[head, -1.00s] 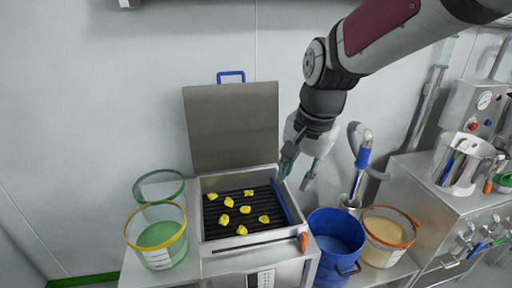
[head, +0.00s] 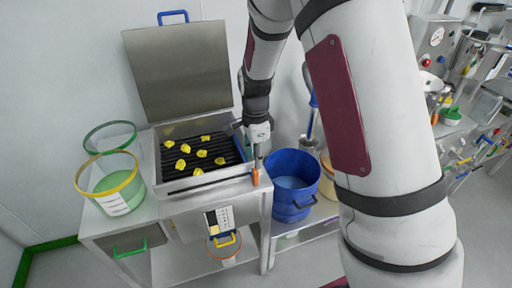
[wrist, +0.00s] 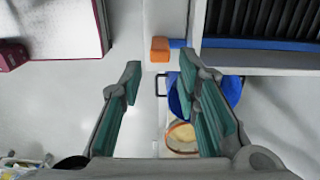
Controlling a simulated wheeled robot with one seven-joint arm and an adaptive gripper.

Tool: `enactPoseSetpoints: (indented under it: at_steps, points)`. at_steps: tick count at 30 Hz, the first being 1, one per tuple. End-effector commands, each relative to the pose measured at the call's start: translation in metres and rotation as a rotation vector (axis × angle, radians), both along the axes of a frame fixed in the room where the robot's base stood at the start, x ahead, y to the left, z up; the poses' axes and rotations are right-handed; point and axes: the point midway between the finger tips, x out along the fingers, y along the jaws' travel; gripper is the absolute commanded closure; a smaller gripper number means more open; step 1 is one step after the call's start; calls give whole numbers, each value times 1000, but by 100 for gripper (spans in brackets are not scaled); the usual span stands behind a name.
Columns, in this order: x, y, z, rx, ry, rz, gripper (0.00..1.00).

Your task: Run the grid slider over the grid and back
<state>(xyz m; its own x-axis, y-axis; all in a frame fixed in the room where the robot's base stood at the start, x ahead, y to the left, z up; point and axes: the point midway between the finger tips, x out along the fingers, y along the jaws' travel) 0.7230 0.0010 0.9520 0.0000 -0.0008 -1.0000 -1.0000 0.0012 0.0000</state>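The black-barred grid (head: 170,160) lies in a steel box under a raised lid, with several yellow lumps on it. The grid slider, a blue bar (wrist: 262,43), lies along the grid's right side, partly hidden by my gripper in the head view. Its orange handle (head: 255,177) sticks out at the box's front right corner. It also shows in the wrist view (wrist: 159,50), just ahead of the gap between my fingertips. My gripper (wrist: 160,66) is open and empty, its teal-padded fingers apart and not visibly touching the handle. In the head view my gripper (head: 258,154) is close by the handle.
A blue bucket (head: 292,184) stands right of the box, with an orange-rimmed tub behind my arm. A yellow-rimmed bucket (head: 108,180) and a green-rimmed one (head: 110,135) stand left. The raised lid (head: 180,70) is behind the grid. Steel equipment stands at the far right.

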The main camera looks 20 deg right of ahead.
Motion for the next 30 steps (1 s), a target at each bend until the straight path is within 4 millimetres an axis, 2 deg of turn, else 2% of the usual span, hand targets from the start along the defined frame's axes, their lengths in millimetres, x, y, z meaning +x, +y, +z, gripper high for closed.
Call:
enactPoseSetpoints:
  at_steps: [9,15,21,30]
  points:
    - [-2,0,-58,1,4,1,70]
    - [-1,0,-85,1,2,1,70]
    - [0,0,-97,1,0,1,70]
    - [0,0,-98,1,-1,1,70]
